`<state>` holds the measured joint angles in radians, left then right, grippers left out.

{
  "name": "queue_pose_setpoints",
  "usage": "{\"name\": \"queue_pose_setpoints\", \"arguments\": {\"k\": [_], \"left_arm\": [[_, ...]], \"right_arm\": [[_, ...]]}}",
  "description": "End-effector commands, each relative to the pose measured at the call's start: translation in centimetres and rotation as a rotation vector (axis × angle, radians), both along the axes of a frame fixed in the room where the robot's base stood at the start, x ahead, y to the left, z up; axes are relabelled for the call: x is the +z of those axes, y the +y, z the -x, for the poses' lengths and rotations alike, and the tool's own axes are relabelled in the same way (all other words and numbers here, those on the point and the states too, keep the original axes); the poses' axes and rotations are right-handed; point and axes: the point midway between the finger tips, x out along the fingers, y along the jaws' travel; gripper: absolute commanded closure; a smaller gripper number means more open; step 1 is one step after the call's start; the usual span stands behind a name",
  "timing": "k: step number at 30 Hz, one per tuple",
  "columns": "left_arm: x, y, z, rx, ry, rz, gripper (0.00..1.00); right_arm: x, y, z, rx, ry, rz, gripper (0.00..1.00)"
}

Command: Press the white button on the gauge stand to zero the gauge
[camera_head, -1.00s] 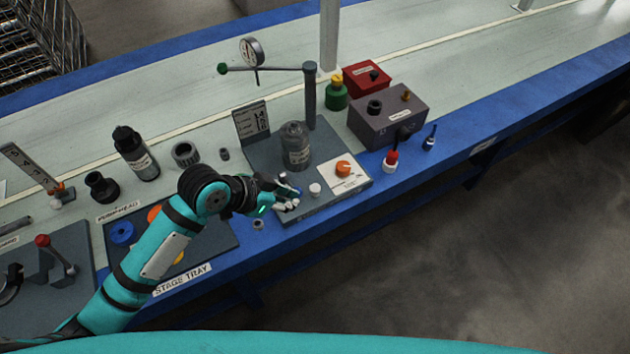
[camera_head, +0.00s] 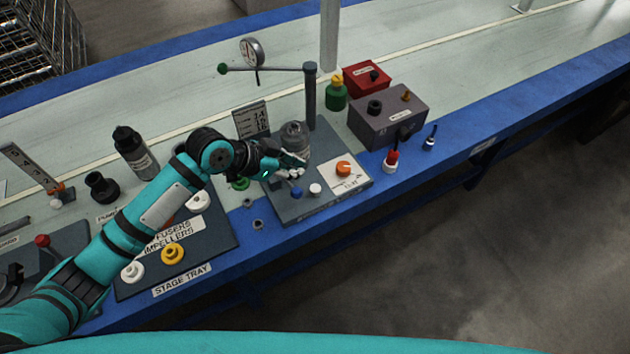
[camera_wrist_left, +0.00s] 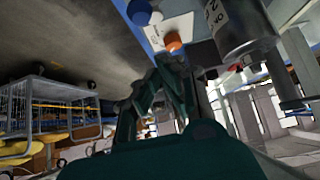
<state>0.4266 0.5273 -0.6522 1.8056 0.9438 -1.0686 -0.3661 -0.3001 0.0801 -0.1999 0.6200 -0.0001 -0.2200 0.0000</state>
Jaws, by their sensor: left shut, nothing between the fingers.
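The gauge stand's grey base (camera_head: 290,211) lies on the bench with a post (camera_head: 310,95) and a dial gauge (camera_head: 252,51) on its arm. The white button (camera_head: 315,189) sits on the base's front part, between a blue button (camera_head: 296,192) and an orange knob (camera_head: 343,168). My right gripper is out of view.
A grey box (camera_head: 388,120) stands right of the base, with a red-topped piece (camera_head: 391,160) in front. The stage tray (camera_head: 210,251) with coloured parts lies at left, under my arm. A black bottle (camera_head: 135,150) stands behind it. The bench front edge is blue.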

Motion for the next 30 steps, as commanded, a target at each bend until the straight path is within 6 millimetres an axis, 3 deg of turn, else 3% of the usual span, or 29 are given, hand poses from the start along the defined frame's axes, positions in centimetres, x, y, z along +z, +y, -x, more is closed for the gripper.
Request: {"name": "queue_pose_setpoints", "arguments": {"k": [11, 18, 30], "left_arm": [[-5.7, -5.0, -2.9, -0.001, 0.001, 0.002, 1.0], [-8.8, -4.7, -2.8, 0.001, 0.0, 0.001, 1.0], [-9.4, -4.6, -2.8, -0.001, -0.001, 0.0, 1.0]], "right_arm": [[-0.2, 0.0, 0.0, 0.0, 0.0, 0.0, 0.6], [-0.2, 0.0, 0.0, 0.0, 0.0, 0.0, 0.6], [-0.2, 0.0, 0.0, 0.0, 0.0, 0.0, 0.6]]}}
